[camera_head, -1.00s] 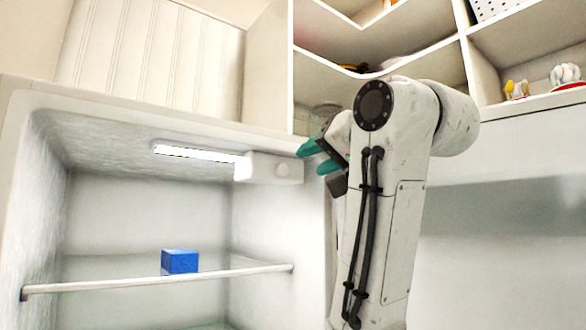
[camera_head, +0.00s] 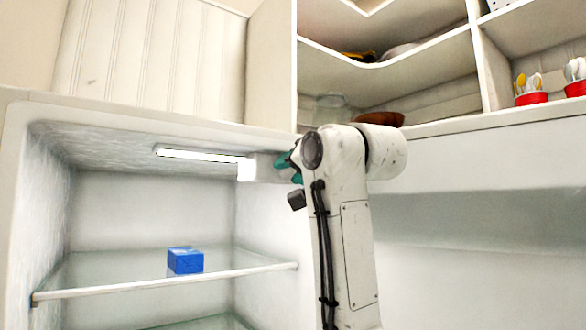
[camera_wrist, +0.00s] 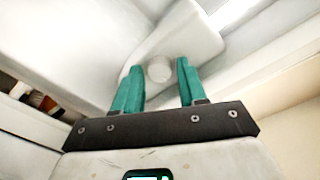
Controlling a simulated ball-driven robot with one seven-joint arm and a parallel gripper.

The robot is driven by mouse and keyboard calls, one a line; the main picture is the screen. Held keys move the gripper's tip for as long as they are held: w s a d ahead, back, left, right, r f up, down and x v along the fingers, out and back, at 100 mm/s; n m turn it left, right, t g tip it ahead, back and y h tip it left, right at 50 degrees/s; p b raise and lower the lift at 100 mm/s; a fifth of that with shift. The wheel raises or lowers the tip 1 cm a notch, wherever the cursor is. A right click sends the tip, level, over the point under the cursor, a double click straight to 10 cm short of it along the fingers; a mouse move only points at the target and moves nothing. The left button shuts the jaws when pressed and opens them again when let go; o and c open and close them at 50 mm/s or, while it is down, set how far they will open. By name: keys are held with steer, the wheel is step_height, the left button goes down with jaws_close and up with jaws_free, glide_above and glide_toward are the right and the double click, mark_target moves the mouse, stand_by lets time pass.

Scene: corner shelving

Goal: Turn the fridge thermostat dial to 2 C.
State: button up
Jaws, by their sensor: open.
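The thermostat dial (camera_wrist: 159,69) is a small round white knob on the white thermostat housing (camera_wrist: 190,35) inside the fridge. In the wrist view my gripper (camera_wrist: 160,75) is open, with one teal finger on each side of the dial; I cannot tell whether either finger touches it. In the head view the housing (camera_head: 258,167) sits at the fridge's upper right, at the end of the lit lamp. There my gripper (camera_head: 286,163) is at the housing's right end and hides the dial. No scale marks or numbers are readable.
The fridge is open, with a glass shelf (camera_head: 170,286) bearing a blue box (camera_head: 185,261). The lamp (camera_head: 200,155) runs under the fridge ceiling. Corner shelves above hold a brown bowl (camera_head: 380,118), a glass jar (camera_head: 332,108) and red pots (camera_head: 531,98).

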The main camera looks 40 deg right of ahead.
steer(key=shift+c, duration=0.3)
jaws_close()
